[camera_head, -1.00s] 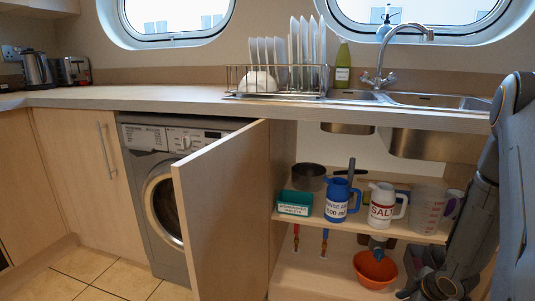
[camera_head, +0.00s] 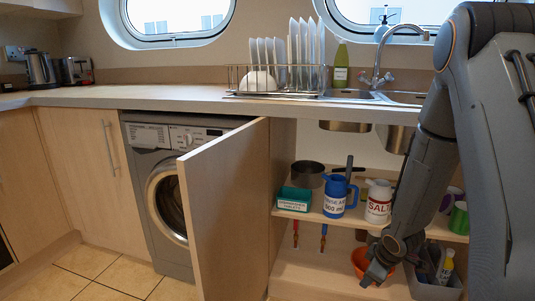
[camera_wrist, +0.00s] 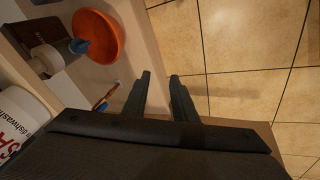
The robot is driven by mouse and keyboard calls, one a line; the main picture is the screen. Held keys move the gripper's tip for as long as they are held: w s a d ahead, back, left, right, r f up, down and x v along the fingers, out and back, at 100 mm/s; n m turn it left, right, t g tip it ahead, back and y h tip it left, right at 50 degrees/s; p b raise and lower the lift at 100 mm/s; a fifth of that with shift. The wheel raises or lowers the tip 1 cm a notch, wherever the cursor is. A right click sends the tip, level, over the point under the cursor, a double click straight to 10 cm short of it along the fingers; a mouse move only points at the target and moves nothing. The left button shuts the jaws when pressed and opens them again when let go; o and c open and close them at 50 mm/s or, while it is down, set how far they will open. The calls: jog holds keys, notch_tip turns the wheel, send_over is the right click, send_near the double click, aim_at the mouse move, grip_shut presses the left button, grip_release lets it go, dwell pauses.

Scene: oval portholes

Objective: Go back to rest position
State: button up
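My gripper (camera_head: 374,274) is low in front of the open cupboard under the sink, just in front of the orange bowl (camera_head: 360,262). In the wrist view my gripper (camera_wrist: 160,76) shows two dark fingers apart with nothing between them. The orange bowl also shows in the wrist view (camera_wrist: 98,37), at the upper left, apart from the fingers. My arm is bent and covers the right part of the cupboard and sink.
The open cupboard door (camera_head: 227,215) stands left of my gripper. The shelf holds a green box (camera_head: 294,199), a blue jug (camera_head: 335,197) and a white salt jug (camera_head: 378,201). A grey caddy (camera_head: 437,283) sits lower right. Tiled floor (camera_wrist: 240,55) is clear.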

jog(key=s+a+r+g, duration=0.1)
jog(key=a+r, duration=0.3)
jog(key=a, duration=0.2)
jog(key=s+a+r, duration=0.2)
jog(key=a+r, duration=0.1)
jog(key=a, duration=0.4)
jog(key=s+a+r+m+g, duration=0.2)
jog(key=s+a+r, duration=0.4)
jog(key=s+a, duration=0.55)
jog(key=s+a+r+m+g, duration=0.15)
jog(key=s+a+r, duration=0.55)
jog(key=s, duration=0.8)
jog(key=d+r+m+p, duration=0.3)
jog(key=d+r+p, duration=0.7)
jog(key=r+p, duration=0.3)
jog(key=d+r+m+p, duration=0.3)
jog(key=d+r+p, duration=0.7)
jog(key=p, duration=0.5)
notch_tip(320, 180, up, 3)
jog(key=shift+f, duration=0.1)
jog(key=shift+m, duration=0.35)
